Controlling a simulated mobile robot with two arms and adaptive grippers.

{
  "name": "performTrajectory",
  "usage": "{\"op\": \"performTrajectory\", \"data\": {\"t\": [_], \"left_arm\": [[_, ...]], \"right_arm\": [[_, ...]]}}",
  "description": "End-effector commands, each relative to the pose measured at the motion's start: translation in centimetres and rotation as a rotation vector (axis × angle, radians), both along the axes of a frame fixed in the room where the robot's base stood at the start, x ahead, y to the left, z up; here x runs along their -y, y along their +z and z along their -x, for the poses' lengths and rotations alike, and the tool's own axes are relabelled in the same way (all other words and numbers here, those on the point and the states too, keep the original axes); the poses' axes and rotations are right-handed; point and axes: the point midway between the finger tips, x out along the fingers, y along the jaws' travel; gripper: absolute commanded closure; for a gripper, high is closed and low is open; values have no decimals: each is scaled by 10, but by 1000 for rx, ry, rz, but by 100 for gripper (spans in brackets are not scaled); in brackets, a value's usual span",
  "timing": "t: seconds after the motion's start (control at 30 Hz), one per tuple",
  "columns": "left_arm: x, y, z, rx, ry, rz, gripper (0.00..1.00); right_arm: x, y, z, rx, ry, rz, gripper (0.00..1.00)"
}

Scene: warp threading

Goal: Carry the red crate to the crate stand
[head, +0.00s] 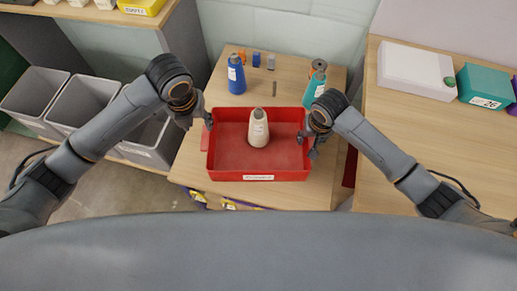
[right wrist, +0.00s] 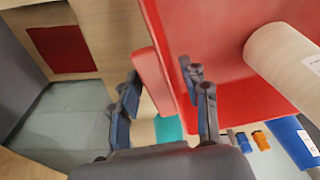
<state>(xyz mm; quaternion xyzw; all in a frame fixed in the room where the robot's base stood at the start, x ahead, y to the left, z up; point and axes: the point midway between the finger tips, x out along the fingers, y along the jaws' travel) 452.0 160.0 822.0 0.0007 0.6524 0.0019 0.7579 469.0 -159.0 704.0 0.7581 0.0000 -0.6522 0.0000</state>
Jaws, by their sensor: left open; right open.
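The red crate (head: 225,174) sits on the wooden table, with a cream cone-shaped spool (head: 258,130) standing inside it. My left gripper (head: 203,119) is open at the crate's left side, near its red side handle (head: 205,138). My right gripper (head: 311,140) is open at the crate's right side. In the right wrist view my right gripper (right wrist: 165,95) has its fingers apart, with the crate's red handle (right wrist: 152,80) showing between them. The spool also shows in the right wrist view (right wrist: 285,60). I cannot identify the crate stand.
Blue (head: 236,75) and teal (head: 315,90) spools stand behind the crate. Grey bins (head: 80,105) are at left. A right-hand table (head: 430,130) carries a white box (head: 413,70) and a teal box (head: 484,86). A dark red panel (right wrist: 62,50) shows in the right wrist view.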

Motion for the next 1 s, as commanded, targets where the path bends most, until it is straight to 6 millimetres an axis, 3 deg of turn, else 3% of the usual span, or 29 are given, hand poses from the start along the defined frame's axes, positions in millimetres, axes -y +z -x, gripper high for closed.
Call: {"op": "performTrajectory", "data": {"t": [0.17,0.27,0.5,0.7,1.0], "left_arm": [[0,8,1,1,0,-1,54],[0,8,2,0,0,-1,54],[0,8,1,0,0,-1,54],[0,8,1,0,0,0,54],[0,7,1,0,0,0,54]], "right_arm": [[0,7,0,1,0,-1,54],[0,22,2,2,0,-2,54],[-1,73,10,4,1,-3,54],[0,106,15,2,0,-2,54],[0,119,18,0,0,0,54]]}}
